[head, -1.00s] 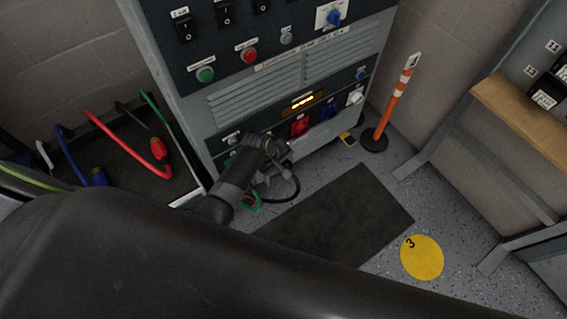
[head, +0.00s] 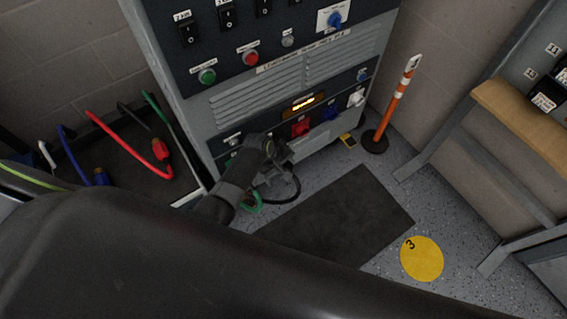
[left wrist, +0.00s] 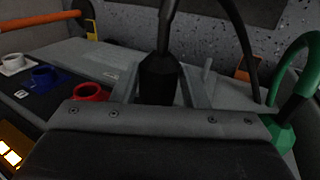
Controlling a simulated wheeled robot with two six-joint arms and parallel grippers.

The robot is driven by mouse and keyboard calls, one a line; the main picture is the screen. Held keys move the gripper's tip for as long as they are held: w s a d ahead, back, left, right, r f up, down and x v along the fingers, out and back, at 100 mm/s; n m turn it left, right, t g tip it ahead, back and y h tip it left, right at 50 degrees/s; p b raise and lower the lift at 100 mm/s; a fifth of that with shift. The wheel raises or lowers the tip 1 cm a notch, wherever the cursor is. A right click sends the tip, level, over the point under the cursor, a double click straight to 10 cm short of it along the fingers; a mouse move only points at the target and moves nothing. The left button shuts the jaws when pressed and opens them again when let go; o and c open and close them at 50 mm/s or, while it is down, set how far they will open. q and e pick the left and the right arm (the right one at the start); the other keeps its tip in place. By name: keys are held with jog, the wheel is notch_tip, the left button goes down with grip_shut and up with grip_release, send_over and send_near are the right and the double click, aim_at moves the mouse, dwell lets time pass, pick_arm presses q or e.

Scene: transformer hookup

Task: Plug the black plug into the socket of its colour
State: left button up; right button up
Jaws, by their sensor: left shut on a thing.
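My left gripper (head: 276,158) is at the lower socket row of the grey cabinet and is shut on the black plug. In the left wrist view the black plug (left wrist: 158,80) stands between the two fingers, its cable leading up and away. A black cable loop (head: 293,190) hangs below the gripper in the head view. The black socket cannot be made out; the gripper and plug cover that part of the row. I cannot tell whether the plug touches or enters a socket. My right gripper is not in view.
Red (left wrist: 90,92), blue (left wrist: 45,76) and white (left wrist: 14,63) sockets are empty beside the plug. A green plug (left wrist: 280,132) sits on the other side. Red (head: 130,142) and blue (head: 75,152) cables lie at left. An orange post (head: 392,105) stands right of the cabinet.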

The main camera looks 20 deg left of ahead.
pick_arm(q)
jog(key=shift+w+a, duration=1.1)
jog(key=shift+a, duration=0.25)
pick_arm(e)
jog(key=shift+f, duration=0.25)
pick_arm(q)
jog(key=o, duration=1.3)
jog(key=shift+s, duration=0.1)
jog(key=shift+c, duration=0.2)
jog(key=shift+s+a+r+p, duration=0.15)
jog(key=shift+r+p, duration=0.4)
jog(key=shift+r, duration=0.05)
jog(key=shift+s+a+r+p, duration=0.2)
jog(key=shift+r+p, duration=0.35)
jog(key=shift+p, duration=0.2)
jog(key=p+v, duration=0.4)
jog(key=p, duration=0.1)
jog(key=shift+s+r+p, duration=0.1)
jog(key=shift+r+p, duration=0.2)
jog(key=shift+p, duration=0.05)
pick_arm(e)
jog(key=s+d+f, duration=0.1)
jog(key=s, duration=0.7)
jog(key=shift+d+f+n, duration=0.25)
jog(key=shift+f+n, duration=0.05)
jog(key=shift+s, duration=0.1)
